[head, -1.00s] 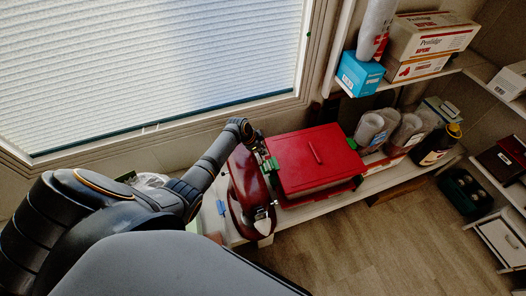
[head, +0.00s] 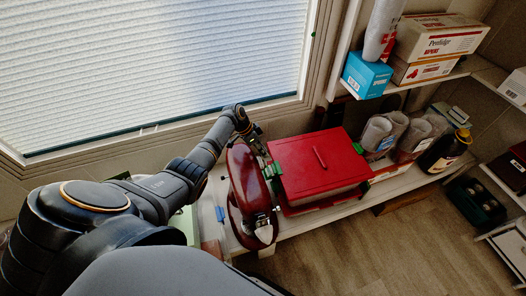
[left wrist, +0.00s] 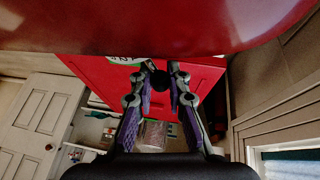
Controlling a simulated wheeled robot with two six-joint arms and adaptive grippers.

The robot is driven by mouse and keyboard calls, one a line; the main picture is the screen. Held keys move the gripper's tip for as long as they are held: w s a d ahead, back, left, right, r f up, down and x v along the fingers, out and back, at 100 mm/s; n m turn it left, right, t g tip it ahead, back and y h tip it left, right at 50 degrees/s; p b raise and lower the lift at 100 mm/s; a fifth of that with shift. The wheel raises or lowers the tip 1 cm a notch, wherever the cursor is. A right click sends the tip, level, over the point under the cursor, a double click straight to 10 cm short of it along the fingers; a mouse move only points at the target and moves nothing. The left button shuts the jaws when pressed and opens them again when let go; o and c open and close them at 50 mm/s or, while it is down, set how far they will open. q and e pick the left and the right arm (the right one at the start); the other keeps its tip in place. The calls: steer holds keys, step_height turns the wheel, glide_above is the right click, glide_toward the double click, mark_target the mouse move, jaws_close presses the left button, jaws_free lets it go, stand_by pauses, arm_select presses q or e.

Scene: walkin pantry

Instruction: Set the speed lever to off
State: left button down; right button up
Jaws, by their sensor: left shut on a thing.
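A dark red stand mixer (head: 247,183) stands on the shelf board left of a red box, and its glossy red body also fills the top of the left wrist view (left wrist: 160,25). My left gripper (head: 256,136) is at the far end of the mixer, partly hidden by my arm and the mixer. In the left wrist view my left gripper (left wrist: 162,75) has its two fingers closed around the small round black knob of the speed lever (left wrist: 160,82), just under the red body. The lever's stem and markings are hidden. My right gripper is not in view.
The red lidded box (head: 315,165) with green clips stands close to the mixer's right. Clear jars (head: 376,135) and a dark bottle (head: 445,150) are farther right. A window with a blind (head: 160,70) is behind. Floor (head: 370,245) in front is free.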

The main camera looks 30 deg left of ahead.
arm_select(q)
steer(key=shift+s+a+f, duration=0.2)
steer(key=shift+s+f, duration=0.1)
steer(key=c, duration=1.3)
jaws_free()
steer(key=shift+w, duration=0.1)
steer(key=v, duration=1.2)
steer(key=shift+r, duration=0.1)
steer(key=shift+w, duration=0.1)
